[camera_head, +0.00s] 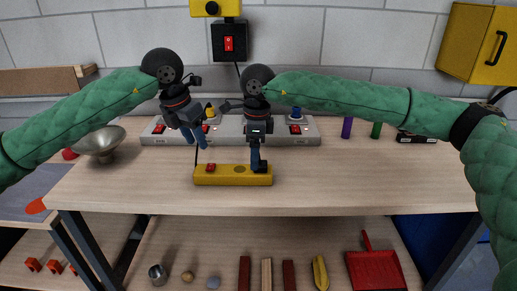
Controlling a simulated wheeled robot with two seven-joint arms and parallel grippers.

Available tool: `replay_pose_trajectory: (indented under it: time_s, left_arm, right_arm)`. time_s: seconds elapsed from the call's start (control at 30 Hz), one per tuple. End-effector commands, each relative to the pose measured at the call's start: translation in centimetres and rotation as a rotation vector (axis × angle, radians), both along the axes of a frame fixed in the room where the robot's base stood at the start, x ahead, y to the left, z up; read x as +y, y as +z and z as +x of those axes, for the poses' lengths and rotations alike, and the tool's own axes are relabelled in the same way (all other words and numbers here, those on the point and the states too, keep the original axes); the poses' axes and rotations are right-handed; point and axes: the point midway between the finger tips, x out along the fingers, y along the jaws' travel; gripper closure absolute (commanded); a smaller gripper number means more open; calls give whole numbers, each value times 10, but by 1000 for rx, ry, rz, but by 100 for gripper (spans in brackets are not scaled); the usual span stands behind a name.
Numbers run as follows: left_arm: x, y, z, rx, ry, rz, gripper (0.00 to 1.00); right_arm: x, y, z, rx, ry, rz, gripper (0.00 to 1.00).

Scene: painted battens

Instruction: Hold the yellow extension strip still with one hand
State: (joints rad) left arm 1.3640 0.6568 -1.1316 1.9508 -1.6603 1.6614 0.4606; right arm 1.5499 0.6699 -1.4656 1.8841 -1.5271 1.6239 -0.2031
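The yellow extension strip (221,177) lies on the wooden table near its front edge, with a red switch at its left end and a dark cord running back from that end. My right gripper (257,164) points down at the strip's right end, over a small black piece there. It is seen edge-on, so I cannot tell whether it is shut on that piece or on the strip. My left gripper (198,144) is above the table, behind and left of the strip, apart from it. Its blue fingers look spread and empty.
A long grey unit (230,131) with red switches stands behind the strip. A metal bowl (100,144) is at the left; purple (347,127) and green (376,129) cylinders are at the right. The table's right front is clear. A red dustpan (376,270) lies below.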

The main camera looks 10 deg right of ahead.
Motion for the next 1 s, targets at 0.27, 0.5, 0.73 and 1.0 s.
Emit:
replay_pose_trajectory:
  time_s: [0.27, 0.5, 0.73, 1.0]
  left_arm:
    - [0, 0, 0, 0, 0, 0, 64]
    - [0, 0, 0, 0, 0, 0, 64]
    - [0, 0, 0, 0, 0, 0, 64]
    - [0, 0, 0, 0, 0, 0, 64]
  right_arm:
    - [-11, -10, 5, -14, -1, -52, 20]
    - [-11, -42, 5, -14, -2, -50, 20]
    - [-11, -68, 5, -15, -2, -49, 20]
    - [-11, -76, 5, -15, -1, -48, 20]
